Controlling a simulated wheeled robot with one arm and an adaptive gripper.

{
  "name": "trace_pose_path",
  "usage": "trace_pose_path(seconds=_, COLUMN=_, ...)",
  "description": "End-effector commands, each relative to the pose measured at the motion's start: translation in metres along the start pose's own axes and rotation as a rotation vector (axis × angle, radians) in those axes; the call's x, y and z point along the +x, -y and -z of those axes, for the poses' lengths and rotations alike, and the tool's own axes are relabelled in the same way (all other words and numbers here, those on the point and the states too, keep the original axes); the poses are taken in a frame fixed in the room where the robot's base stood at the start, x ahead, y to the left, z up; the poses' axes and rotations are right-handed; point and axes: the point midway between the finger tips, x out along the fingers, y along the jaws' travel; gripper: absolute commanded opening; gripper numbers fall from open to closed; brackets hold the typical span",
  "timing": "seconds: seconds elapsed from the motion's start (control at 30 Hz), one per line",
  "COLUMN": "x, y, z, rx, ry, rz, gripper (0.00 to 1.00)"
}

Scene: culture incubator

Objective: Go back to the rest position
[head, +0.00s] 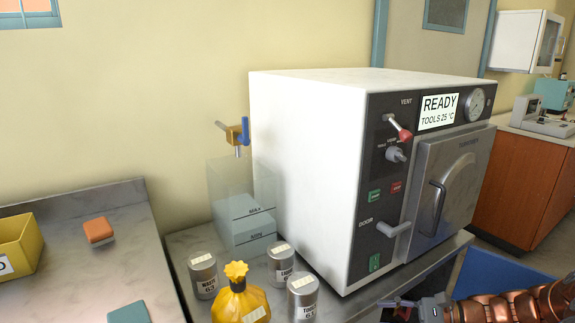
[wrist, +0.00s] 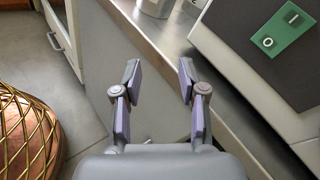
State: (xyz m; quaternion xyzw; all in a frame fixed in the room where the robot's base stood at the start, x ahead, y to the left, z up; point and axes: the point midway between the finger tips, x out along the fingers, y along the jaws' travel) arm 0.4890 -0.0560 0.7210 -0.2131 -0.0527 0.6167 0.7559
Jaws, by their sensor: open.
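My gripper (head: 402,306) is low in the head view, in front of the bench with the white machine (head: 305,165). In the wrist view its two fingers (wrist: 158,80) are spread apart with nothing between them. They point toward the bench edge, and a green switch plate (wrist: 283,30) on the machine is to their right. The machine's sign (head: 438,111) reads READY, TOOLS 25 °C. Its front door (head: 455,170) looks shut.
Several labelled metal canisters (head: 203,274) and a yellow bag (head: 240,300) stand left of the machine, near a clear tank (head: 235,195). A blue bin (head: 500,270) is below right. A left counter (head: 95,265) holds a yellow box (head: 18,245).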

Motion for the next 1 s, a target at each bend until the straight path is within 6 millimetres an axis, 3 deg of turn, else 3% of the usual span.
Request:
trace_pose_path(seconds=0.03, x=0.009, y=-0.001, z=-0.025, rx=-0.032, ry=-0.005, rz=-0.053, gripper=0.42)
trace_pose_path(seconds=0.1, x=0.02, y=-0.007, z=-0.049, rx=-0.075, ry=-0.015, rz=-0.122, gripper=0.42)
trace_pose_path(seconds=0.43, x=0.053, y=-0.047, z=-0.146, rx=-0.277, ry=-0.076, rz=-0.436, gripper=0.42)
trace_pose_path(seconds=0.73, x=0.056, y=-0.089, z=-0.216, rx=-0.464, ry=-0.157, rz=-0.701, gripper=0.42)
trace_pose_path(seconds=1.0, x=0.039, y=-0.124, z=-0.266, rx=-0.63, ry=-0.243, rz=-0.922, gripper=0.42)
